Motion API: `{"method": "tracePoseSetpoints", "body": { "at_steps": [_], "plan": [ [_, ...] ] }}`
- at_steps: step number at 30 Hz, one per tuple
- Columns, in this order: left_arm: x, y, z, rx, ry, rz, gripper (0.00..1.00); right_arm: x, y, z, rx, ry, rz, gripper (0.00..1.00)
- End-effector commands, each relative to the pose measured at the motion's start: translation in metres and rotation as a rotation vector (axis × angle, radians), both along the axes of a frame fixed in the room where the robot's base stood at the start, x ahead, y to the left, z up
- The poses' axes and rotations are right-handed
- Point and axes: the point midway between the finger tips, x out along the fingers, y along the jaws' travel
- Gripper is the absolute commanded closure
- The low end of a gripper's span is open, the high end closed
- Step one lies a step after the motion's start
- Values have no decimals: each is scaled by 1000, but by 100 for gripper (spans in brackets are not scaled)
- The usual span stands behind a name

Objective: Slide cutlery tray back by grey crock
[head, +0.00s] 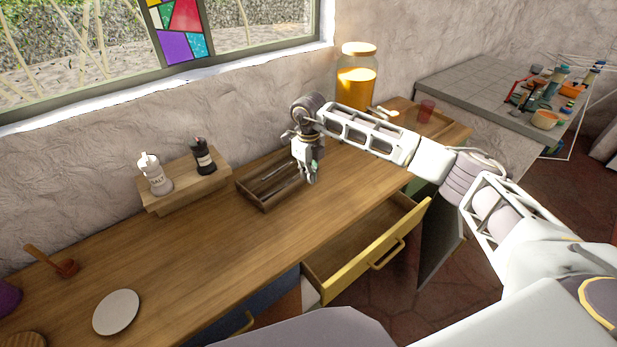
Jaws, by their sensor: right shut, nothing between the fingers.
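The cutlery tray (251,195) is a dark wooden box with long compartments. It lies on the wooden counter near the wall, right of the step with the shakers. My right gripper (312,180) points down at the tray's right end, with its fingers shut and nothing held. It hides that end of the tray, and I cannot tell whether it touches it. I cannot make out a grey crock; my right arm covers part of the counter behind. My left gripper is not in view.
A wooden step (160,204) holds a salt shaker (157,178) and a dark bottle (203,158). A large jar (356,85) stands behind my right arm. The yellow-fronted drawer (375,250) is open below the counter. A white plate (116,312) lies front left. The counter before the tray is clear.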

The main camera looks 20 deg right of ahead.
Motion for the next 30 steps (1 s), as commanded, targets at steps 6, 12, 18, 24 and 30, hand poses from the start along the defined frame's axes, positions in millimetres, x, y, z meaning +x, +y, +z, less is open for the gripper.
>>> {"method": "tracePoseSetpoints", "body": {
  "at_steps": [6,12,18,24,30],
  "plan": [
    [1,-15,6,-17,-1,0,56,0,0,11,0,1,0,100],
    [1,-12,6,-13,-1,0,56,0,0,11,0,1,0,100],
    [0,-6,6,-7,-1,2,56,0,0,11,0,1,-1,100],
    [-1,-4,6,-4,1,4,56,0,0,11,0,1,-1,100],
    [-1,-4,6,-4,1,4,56,0,0,11,0,1,0,100]
  ]
}}
